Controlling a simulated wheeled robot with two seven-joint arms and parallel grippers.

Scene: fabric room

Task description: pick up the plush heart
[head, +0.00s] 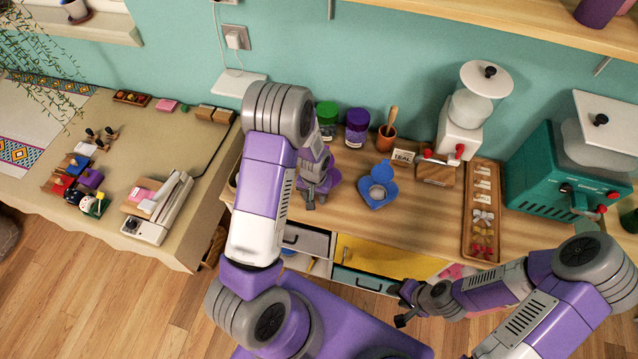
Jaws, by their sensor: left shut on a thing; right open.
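My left gripper (311,198) points down over the wooden counter, left of a blue holder with a round metal top (378,190). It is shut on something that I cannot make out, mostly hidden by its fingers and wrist. A purple shape (335,178) shows just beside the gripper; I cannot tell whether it is held. My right gripper (402,306) is open and empty, low in front of the drawers. I cannot clearly identify a plush heart. A pink thing (453,271) shows partly below the counter's front edge, and my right arm may cover some of it.
The counter holds green-lidded (327,118) and purple-lidded (357,125) jars, a terracotta pot (386,138), a wooden tray of bows (482,200), a white dispenser (460,130) and a teal machine (545,175). Drawers stand open below (375,262). A cloth-covered table (60,205) stands left.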

